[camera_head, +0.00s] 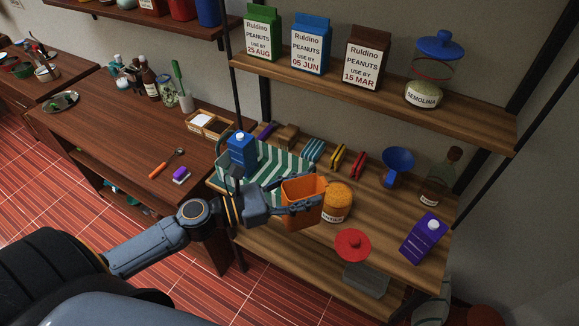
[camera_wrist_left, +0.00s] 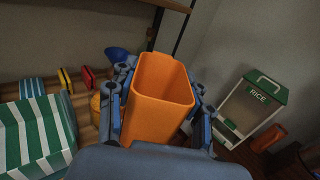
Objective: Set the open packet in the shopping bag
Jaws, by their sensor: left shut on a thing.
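My left gripper (camera_head: 300,204) is shut on an orange open packet (camera_head: 301,188), its fingers on either side of it. The packet is upright, held above the wooden shelf, and its open top faces up. In the left wrist view the packet (camera_wrist_left: 160,95) looks empty inside as far as I see. The green-and-white striped shopping bag (camera_head: 276,172) is on the shelf, just behind and left of the packet; it also shows at the left of the left wrist view (camera_wrist_left: 35,135). A blue carton (camera_head: 241,152) stands in or right against the bag; I cannot tell which. My right gripper is out of view.
An orange-filled jar (camera_head: 337,203) stands right behind the packet. A blue funnel (camera_head: 397,165), a bottle (camera_head: 440,178) and a purple carton (camera_head: 422,238) are further right. Peanut packets (camera_head: 311,44) and a semolina jar (camera_head: 433,72) line the shelf above. A red-lidded container (camera_head: 354,247) stands lower down.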

